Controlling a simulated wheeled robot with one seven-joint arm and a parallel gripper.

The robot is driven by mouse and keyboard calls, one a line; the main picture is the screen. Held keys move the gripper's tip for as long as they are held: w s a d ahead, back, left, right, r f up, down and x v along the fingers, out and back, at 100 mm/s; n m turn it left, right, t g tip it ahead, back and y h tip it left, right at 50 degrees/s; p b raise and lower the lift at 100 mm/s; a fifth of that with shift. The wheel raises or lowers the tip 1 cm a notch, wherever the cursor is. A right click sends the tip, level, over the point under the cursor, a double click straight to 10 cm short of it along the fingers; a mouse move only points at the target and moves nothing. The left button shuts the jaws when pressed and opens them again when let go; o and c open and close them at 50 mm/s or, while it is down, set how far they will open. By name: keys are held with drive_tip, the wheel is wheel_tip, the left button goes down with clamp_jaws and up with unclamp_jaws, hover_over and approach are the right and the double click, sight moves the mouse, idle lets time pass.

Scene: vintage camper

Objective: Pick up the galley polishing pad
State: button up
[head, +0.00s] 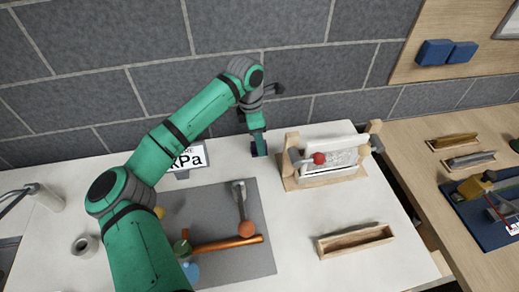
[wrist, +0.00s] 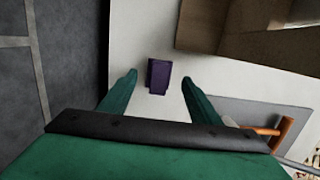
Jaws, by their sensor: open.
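A small dark purple block (wrist: 159,76), which looks like the polishing pad, lies on the white counter. In the head view the pad (head: 260,150) sits near the wall, partly hidden by my gripper. My gripper (head: 258,141) points down at it from above. In the wrist view the two green fingers of my gripper (wrist: 159,80) are apart, one on each side of the pad, with white counter showing between each finger and the pad. I cannot tell how far above the pad the fingertips are.
A wooden stand (head: 292,181) with a white block and red knob is right of the pad. A kPa sign (head: 187,160) is left. A grey mat (head: 262,262) with tools lies in front. A wooden tray (head: 355,241) is front right. The brick wall (head: 200,90) is close behind.

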drive_tip(key=shift+w+d+f, duration=0.1)
drive_tip(key=shift+f, duration=1.75)
drive_tip(key=c, duration=1.2)
drive_tip(key=shift+o, duration=0.2)
drive_tip(key=shift+r, duration=0.1)
wheel_tip(320, 180, up, 10)
drive_tip(key=shift+f, duration=0.1)
drive_tip(key=o, duration=0.3)
drive_tip(key=shift+c, duration=0.8)
